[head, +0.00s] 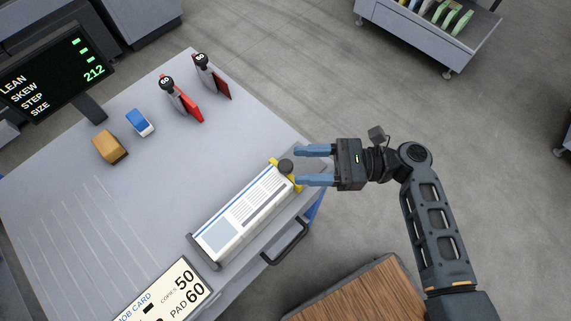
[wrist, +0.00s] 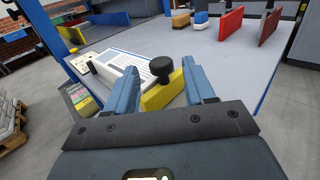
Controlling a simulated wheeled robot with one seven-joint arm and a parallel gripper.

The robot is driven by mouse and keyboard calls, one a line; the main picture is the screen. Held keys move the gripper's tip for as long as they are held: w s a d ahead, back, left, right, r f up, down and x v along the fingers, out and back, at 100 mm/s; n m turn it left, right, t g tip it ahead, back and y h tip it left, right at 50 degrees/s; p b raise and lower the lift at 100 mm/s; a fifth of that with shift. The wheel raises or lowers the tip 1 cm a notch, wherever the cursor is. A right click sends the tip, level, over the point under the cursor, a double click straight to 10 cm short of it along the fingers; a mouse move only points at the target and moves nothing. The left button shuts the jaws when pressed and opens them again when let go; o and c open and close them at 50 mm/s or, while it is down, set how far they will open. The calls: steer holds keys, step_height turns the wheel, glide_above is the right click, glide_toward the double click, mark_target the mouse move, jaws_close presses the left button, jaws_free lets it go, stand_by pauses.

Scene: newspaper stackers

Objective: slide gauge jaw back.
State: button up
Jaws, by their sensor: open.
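The gauge has a yellow jaw (head: 297,180) with a dark round knob (head: 286,165) at the table's right edge. The jaw stands at the near end of a newspaper stack (head: 243,213), and I cannot tell if they touch. My gripper (head: 316,165) is open and empty, its blue fingers pointing left at the knob. In the wrist view the knob (wrist: 162,68) and yellow jaw (wrist: 163,92) show between and beyond the two open fingers (wrist: 166,85). The lower part of the jaw is partly hidden by the fingers.
A dark end stop (head: 203,252) stands at the stack's other end. A job card (head: 165,295), a tan block (head: 110,147), a blue-white block (head: 140,122) and two red plates (head: 186,105) are on the grey table (head: 120,205). A dark handle (head: 287,241) juts from its edge.

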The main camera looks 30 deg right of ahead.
mark_target(285, 165)
steer(key=shift+x, duration=2.35)
steer(key=shift+w+r, duration=0.1)
jaws_close()
